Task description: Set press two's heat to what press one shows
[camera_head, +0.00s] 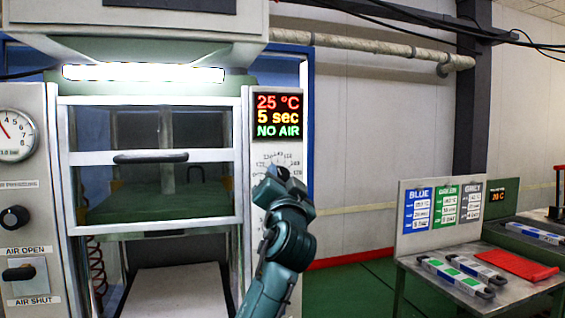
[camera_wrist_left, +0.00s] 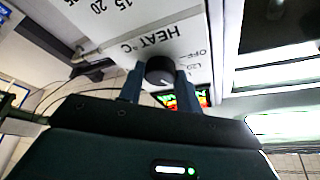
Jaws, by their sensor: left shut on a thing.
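A press (camera_head: 150,155) fills the left of the head view. Its display (camera_head: 278,116) reads 25 °C, 5 sec and NO AIR. Below the display is a dial scale (camera_head: 276,158), partly covered by my left arm. In the left wrist view, the black heat knob (camera_wrist_left: 160,70) sits on a white panel marked HEAT °C, with OFF beside it. My left gripper (camera_wrist_left: 159,82) is shut on this knob, one finger on each side. It also shows in the head view (camera_head: 283,172) in front of the dial. The knob's exact setting is unclear. I cannot tell which press this is.
A gauge (camera_head: 14,134), a black knob (camera_head: 14,217) and an air lever (camera_head: 19,273) are on the left panel. At right, a table (camera_head: 420,283) holds moulds and a red cloth (camera_head: 514,265), with BLUE, GREEN and GREY cards behind. A small dark panel (camera_head: 503,198) shows about 20 °C.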

